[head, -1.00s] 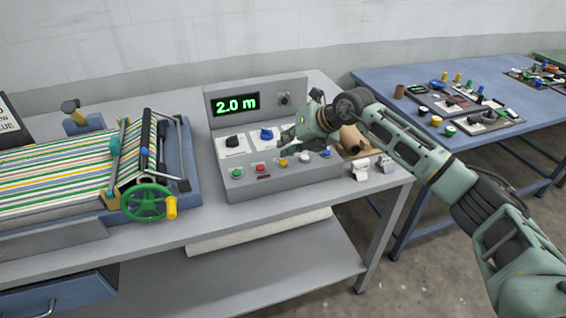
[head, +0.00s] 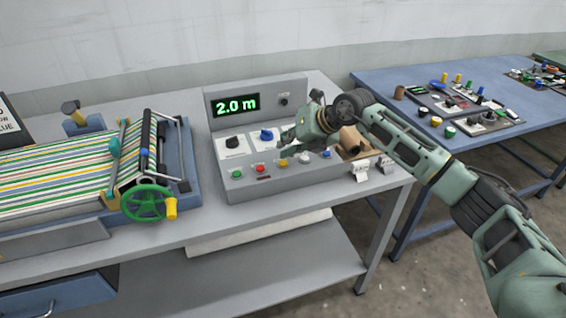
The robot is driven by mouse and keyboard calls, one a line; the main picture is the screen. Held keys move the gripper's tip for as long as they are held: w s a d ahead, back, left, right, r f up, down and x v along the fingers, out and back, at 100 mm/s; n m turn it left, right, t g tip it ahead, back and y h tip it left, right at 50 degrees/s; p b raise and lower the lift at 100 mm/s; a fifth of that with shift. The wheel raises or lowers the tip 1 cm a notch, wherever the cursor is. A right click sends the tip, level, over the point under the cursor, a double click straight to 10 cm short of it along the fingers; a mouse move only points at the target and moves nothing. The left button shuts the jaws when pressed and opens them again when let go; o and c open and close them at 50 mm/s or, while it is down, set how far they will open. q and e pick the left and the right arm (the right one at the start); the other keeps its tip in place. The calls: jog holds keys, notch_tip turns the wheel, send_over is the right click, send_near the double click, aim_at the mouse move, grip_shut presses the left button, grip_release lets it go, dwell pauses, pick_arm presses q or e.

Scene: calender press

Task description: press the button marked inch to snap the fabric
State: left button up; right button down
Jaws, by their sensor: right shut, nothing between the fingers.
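The grey control box (head: 222,182) stands on the grey bench. Its front row has a green button (head: 237,174), a red one (head: 260,169), a yellow one (head: 283,163), a white one (head: 305,158) and a blue one (head: 326,154). The markings are too small to read, so I cannot tell which is inch. My right gripper (head: 281,153) is shut and empty, with its tips just above and behind the yellow button; contact cannot be told. Striped fabric (head: 60,180) lies over the press at the left. My left gripper is out of view.
A green display (head: 236,105) reads 2.0 m. A black knob (head: 232,142) and a blue knob (head: 267,135) sit behind the buttons. A green handwheel (head: 147,203) stands left of the box. A blue table (head: 400,75) with spare controls is at the right.

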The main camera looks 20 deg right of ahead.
aim_at(285, 161)
jog(key=shift+f, duration=0.1)
jog(key=shift+f, duration=0.35)
jog(key=shift+f+b, duration=0.4)
jog(key=shift+b, duration=0.15)
dwell(0.3)
dwell(0.4)
jog(key=shift+r+p, duration=0.55)
jog(key=shift+r, duration=0.3)
notch_tip(285, 161, up, 5)
jog(key=p, duration=0.3)
dwell(0.3)
